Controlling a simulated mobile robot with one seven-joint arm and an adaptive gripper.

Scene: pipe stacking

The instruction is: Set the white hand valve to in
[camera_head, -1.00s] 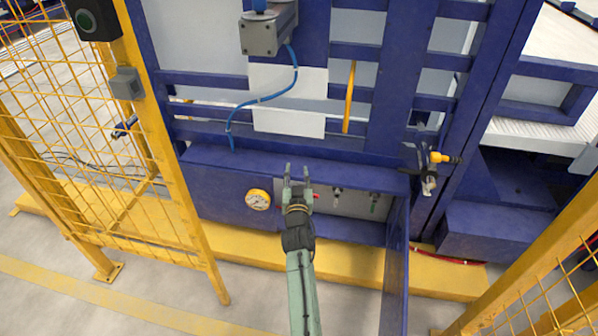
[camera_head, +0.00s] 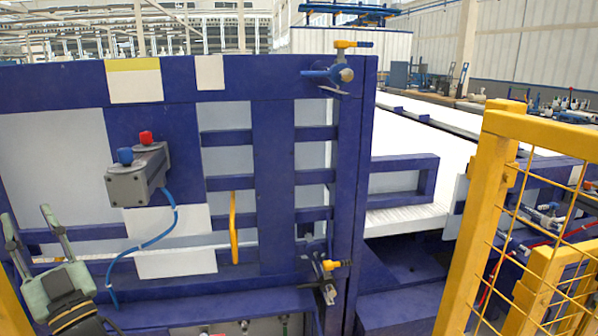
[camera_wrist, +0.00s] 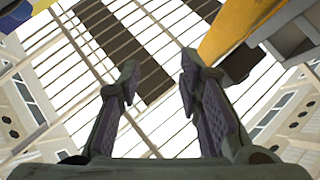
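A small pale hand valve (camera_head: 244,326) shows at the bottom edge of the head view, on the light panel under the blue ledge. It looks like the white one, but it is cut off and its setting cannot be told. A green valve (camera_head: 284,319) is to its right, and a red one (camera_head: 205,328) is to its left. My gripper (camera_head: 28,212) is at the lower left, fingers up and apart, well away from the valves. In the wrist view my gripper (camera_wrist: 158,65) is open and empty, facing the ceiling.
A grey box with blue and red buttons (camera_head: 138,178) juts from the blue frame, with a blue hose (camera_head: 160,238) hanging from it. A yellow handle (camera_head: 234,228) and yellow-handled valves (camera_head: 335,265) are on the frame. Yellow fencing (camera_head: 490,190) stands at right.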

